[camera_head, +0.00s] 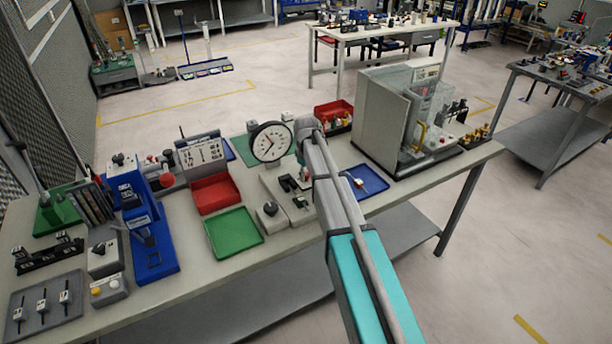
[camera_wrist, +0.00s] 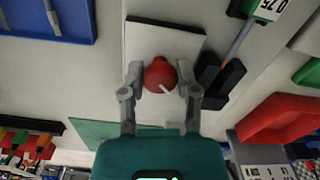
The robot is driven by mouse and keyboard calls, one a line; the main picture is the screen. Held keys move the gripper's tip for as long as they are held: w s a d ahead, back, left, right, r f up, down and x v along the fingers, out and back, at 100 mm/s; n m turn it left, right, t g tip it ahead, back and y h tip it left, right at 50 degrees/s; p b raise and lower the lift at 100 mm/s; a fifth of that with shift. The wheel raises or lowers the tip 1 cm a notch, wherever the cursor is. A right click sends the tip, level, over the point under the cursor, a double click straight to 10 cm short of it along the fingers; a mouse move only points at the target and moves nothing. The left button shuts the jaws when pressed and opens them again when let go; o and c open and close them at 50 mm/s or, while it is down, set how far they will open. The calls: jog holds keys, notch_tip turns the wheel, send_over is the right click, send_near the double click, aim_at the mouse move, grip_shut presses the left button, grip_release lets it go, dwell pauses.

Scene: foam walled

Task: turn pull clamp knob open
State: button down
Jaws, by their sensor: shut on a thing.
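A round red knob (camera_wrist: 160,76) with a white pointer mark stands on a pale rectangular plate (camera_wrist: 163,40) in the wrist view. My gripper (camera_wrist: 161,79) has one finger on each side of the knob and is shut on it. The white mark points down and to the right in that view. In the head view my arm reaches over the middle of the bench, and the knob is hidden behind it.
A black block (camera_wrist: 220,80) with a rod stands close to the right finger. On the bench (camera_head: 315,218) are a dial gauge (camera_head: 270,142), a red tray (camera_head: 215,193), a green tray (camera_head: 233,232), a blue tray (camera_head: 371,179) and a clear-sided enclosure (camera_head: 400,120).

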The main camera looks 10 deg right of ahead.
jog(key=shift+w, duration=0.15)
jog(key=shift+c, duration=1.7)
grip_release()
